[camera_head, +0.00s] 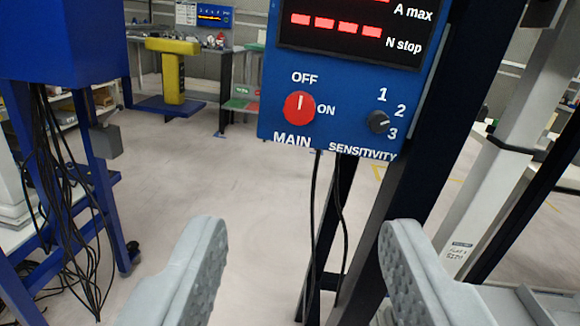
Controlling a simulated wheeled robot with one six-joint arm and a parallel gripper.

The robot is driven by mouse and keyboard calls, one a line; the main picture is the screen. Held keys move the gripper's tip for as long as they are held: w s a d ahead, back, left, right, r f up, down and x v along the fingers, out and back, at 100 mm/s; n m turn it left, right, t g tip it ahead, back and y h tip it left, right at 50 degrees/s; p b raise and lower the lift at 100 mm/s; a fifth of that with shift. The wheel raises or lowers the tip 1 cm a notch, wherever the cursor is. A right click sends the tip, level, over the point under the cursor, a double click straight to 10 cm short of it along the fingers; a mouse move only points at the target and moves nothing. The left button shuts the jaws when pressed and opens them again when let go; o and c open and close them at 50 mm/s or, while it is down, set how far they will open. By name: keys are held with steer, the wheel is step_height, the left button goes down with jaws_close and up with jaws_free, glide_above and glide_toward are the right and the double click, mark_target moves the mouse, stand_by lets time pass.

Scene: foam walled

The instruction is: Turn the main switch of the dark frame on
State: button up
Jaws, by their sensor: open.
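The red main switch (299,108) is a round knob on the lower left of a blue control panel (340,113). Its white mark points up toward OFF. ON is printed to its right and MAIN below it. The panel is mounted on a dark frame (408,185), with a lit red display at its top. My gripper (305,245) is open and empty, its two grey fingers apart at the bottom of the view. The fingertips appear below the panel in the picture; nothing is between them but floor, cables and part of the dark frame.
A dark sensitivity knob (378,122) sits right of the main switch, pointing near 3. Black cables (313,230) hang below the panel. A blue frame with hanging cables (85,200) stands at left, a white post (500,150) at right. Open floor (220,180) lies between.

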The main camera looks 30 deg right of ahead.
mark_target(300, 113)
steer(key=x, duration=1.7)
steer(key=shift+w+d+f, duration=0.1)
steer(key=shift+w+f, duration=0.1)
steer(key=shift+f, duration=0.05)
steer(key=shift+c, duration=0.2)
steer(key=c, duration=1)
